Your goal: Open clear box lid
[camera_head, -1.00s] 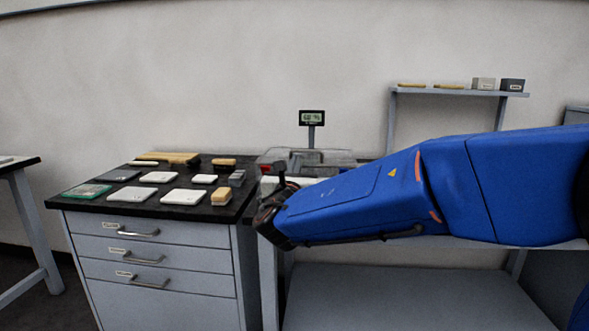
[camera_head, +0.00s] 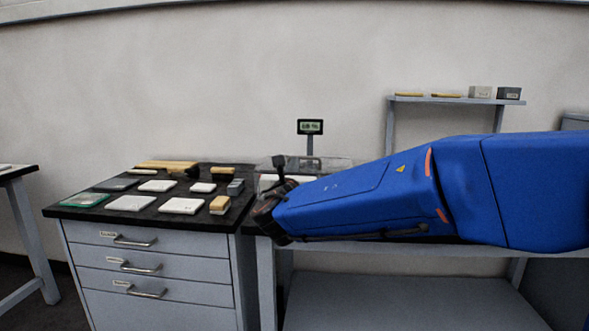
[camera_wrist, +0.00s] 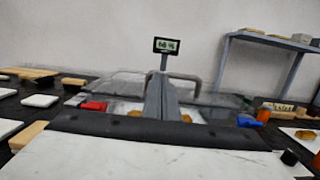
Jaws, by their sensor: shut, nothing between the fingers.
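The clear box (camera_wrist: 118,82) stands on the bench behind my gripper, with a grey bar handle (camera_wrist: 190,78) at its upper part in the wrist view. Its lid looks shut, though the edges are blurred. In the head view only part of the clear box (camera_head: 338,163) shows past my arm. My gripper (camera_wrist: 162,82) is shut and empty, pointing toward the box at the handle's left end. I cannot tell whether it touches the handle. In the head view the fingers are hidden behind my wrist.
A red piece (camera_wrist: 93,105) and a blue piece (camera_wrist: 248,121) lie either side of my gripper. A small display (camera_head: 310,127) stands behind the box. Several flat pieces lie on the black-topped drawer cabinet (camera_head: 150,240) at left. A raised shelf (camera_head: 455,99) stands at back right.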

